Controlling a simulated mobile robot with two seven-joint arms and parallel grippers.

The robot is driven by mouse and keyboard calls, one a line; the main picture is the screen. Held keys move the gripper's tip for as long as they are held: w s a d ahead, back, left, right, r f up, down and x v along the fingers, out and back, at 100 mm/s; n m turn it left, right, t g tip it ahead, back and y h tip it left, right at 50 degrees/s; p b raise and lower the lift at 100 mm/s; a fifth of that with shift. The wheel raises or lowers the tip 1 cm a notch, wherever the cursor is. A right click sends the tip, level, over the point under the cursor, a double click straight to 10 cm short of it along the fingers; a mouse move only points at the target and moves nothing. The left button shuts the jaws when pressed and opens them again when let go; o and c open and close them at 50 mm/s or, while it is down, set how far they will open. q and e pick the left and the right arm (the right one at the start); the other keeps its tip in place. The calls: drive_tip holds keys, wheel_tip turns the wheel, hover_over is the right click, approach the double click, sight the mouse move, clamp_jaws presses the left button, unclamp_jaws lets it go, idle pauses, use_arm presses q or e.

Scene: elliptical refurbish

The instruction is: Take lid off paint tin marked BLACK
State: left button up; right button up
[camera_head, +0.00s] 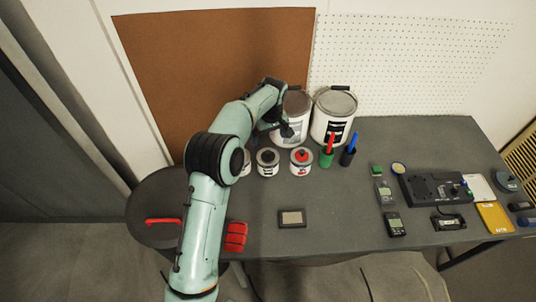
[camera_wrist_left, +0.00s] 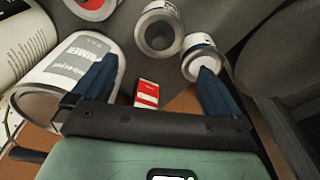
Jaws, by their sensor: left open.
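Small paint tins stand in a row on the dark table. One has a dark-rimmed lid (camera_head: 268,156), one a red-centred lid (camera_head: 301,155), and a white one (camera_head: 246,163) is partly behind my left arm. I cannot read BLACK on any of them. My left gripper (camera_head: 285,130) is open and empty, by the large primer tin at the back. In the left wrist view the open fingers (camera_wrist_left: 157,66) have the primer tin (camera_wrist_left: 72,62) at the left finger.
A second large tin (camera_head: 334,104) stands right of the primer tin. Red-handled (camera_head: 327,155) and blue-handled tools (camera_head: 348,152) stand near it. A red and white carton (camera_wrist_left: 147,94) shows between the fingers. The table's front middle is mostly clear around a small tan pad (camera_head: 292,218).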

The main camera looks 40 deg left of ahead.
use_arm(q)
hover_over(268, 152)
wheel_tip(268, 152, down, 5)
drive_tip(key=shift+s+d+r, duration=0.1)
drive_tip(key=shift+f, duration=2.65)
drive_tip(key=c, duration=0.7)
